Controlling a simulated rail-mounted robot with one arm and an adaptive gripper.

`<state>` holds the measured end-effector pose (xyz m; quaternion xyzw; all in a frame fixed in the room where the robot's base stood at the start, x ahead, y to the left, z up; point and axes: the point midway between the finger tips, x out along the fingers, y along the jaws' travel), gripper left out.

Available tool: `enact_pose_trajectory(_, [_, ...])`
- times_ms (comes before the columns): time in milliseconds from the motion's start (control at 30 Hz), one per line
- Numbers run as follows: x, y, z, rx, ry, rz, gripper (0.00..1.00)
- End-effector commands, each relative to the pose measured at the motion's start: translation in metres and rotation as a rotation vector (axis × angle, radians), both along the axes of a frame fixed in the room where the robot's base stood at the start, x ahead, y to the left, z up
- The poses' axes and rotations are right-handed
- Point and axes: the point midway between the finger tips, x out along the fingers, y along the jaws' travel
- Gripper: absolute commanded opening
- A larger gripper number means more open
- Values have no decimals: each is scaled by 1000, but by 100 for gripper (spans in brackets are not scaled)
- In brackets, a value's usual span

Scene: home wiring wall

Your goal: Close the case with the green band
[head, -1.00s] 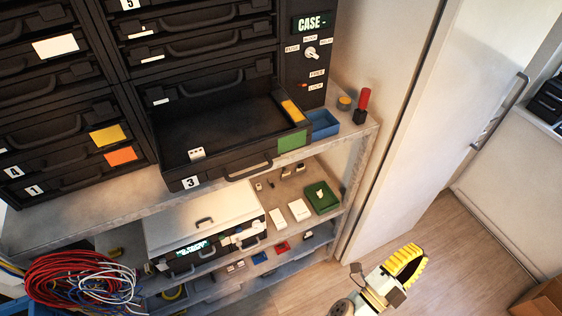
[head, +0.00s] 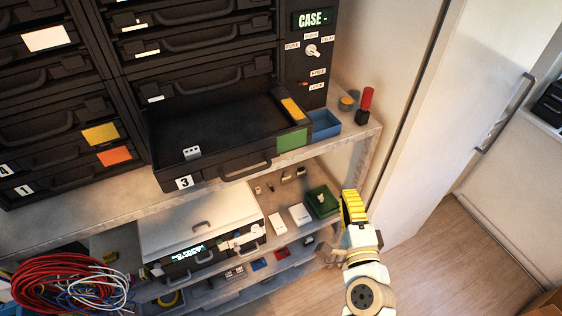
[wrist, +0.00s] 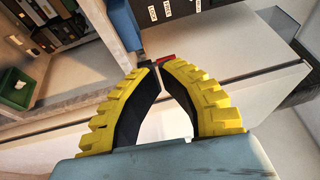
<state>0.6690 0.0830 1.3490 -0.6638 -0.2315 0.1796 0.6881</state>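The case with the green band (head: 292,139) is an open black case labelled 3. It sticks out from the rack above the shelf. Its tray is open at the top, with a small white block (head: 192,153) inside and a handle on the front. My gripper (head: 352,197) is below and right of the case, apart from it, in front of the shelf's right end. In the wrist view my gripper (wrist: 157,64) has its yellow and black fingers drawn together at the tips with nothing seen between them.
A blue bin (head: 324,125) and a red-handled tool (head: 365,104) stand on the shelf right of the case. A green tray (head: 321,202) lies on the lower shelf near my gripper. A white door (head: 430,130) with a handle stands at the right.

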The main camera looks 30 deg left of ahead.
Motion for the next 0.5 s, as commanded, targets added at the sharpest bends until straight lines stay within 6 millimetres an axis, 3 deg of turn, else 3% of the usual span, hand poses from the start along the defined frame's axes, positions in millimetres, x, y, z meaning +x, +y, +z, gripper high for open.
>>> enact_pose_trajectory(100, [-24, 23, 11, -7, 15, 134, 0])
enact_pose_trajectory(300, [-59, 49, 21, -41, 38, 299, 0])
enact_pose_trajectory(500, [-73, 58, 23, -64, 48, 358, 0])
